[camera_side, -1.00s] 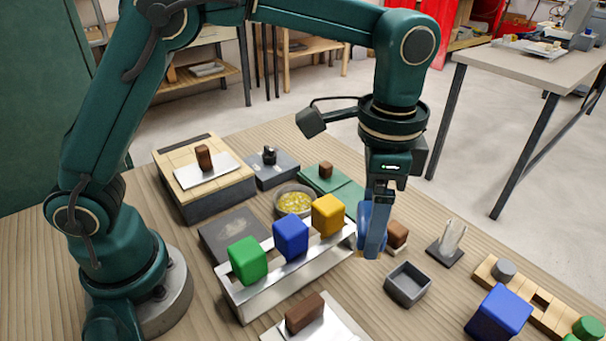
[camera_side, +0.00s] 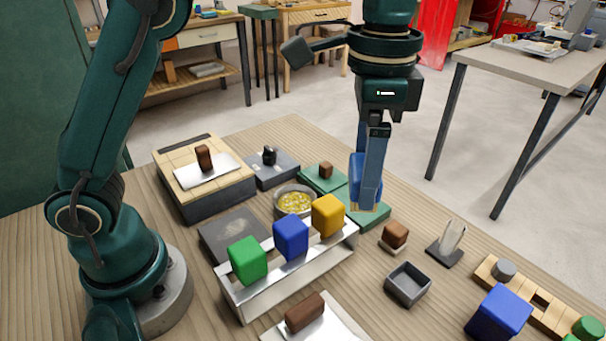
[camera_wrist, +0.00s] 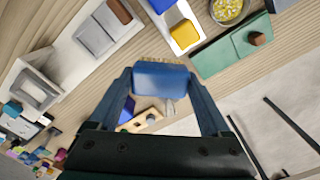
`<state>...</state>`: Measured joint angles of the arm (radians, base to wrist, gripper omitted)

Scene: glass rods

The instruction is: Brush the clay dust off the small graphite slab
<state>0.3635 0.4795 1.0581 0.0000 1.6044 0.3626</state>
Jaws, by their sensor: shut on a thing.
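My gripper (camera_side: 369,200) is shut on a blue brush (camera_side: 359,172), raised above the table behind the rack. In the wrist view the brush (camera_wrist: 160,78) sits between both fingers, with a fringe of tan bristles along its far edge. A flat dark graphite slab (camera_side: 222,236) lies on the table at left of centre, with a pale grey dusty patch on it. The brush is well to the right of this slab and touches nothing below. The rack hides part of the slab's front edge.
A metal rack (camera_side: 290,270) with green, blue and yellow blocks stands between the slab and the front. A bowl of yellow bits (camera_side: 294,199), green pads (camera_side: 372,216), a brown block (camera_side: 395,235), a grey tray (camera_side: 408,285) and a glass piece (camera_side: 453,237) stand around.

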